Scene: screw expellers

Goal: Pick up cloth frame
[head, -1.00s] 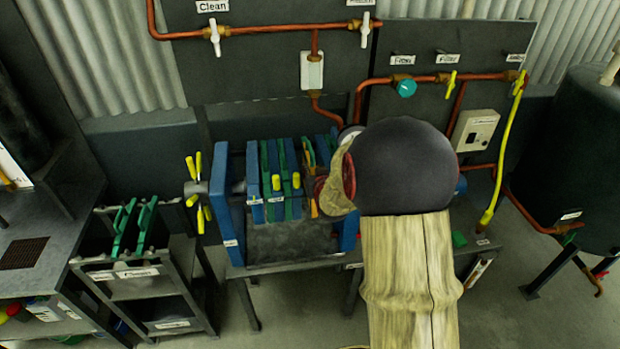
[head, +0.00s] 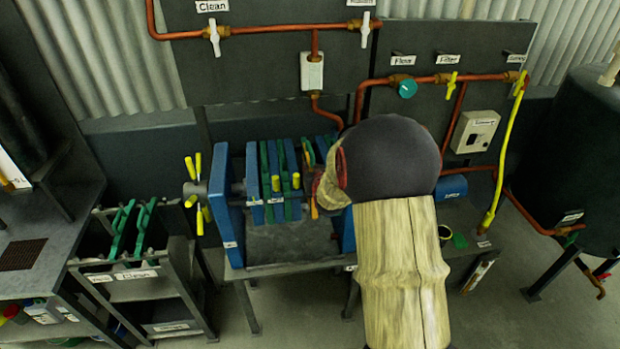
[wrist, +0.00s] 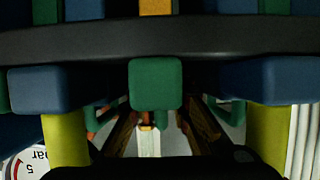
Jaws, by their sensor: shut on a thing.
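The press in the head view holds a row of blue plates (head: 251,185) and green frames (head: 271,170), which I take to be cloth frames. My gripper (head: 316,205) is at the right end of this row, mostly hidden by my own arm. In the wrist view my gripper (wrist: 157,118) has its brown fingers on both sides of a green frame's end (wrist: 155,82). It is shut on that green frame, around its lower handle part. The rest of this frame is hidden behind the dark bar.
Blue plate ends (wrist: 272,80) lie close on both sides. A dark rail (wrist: 160,40) crosses the wrist view. A rack (head: 135,273) at left holds green frames. Copper pipes (head: 270,30) run behind the press. A yellow hose (head: 503,150) hangs at right.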

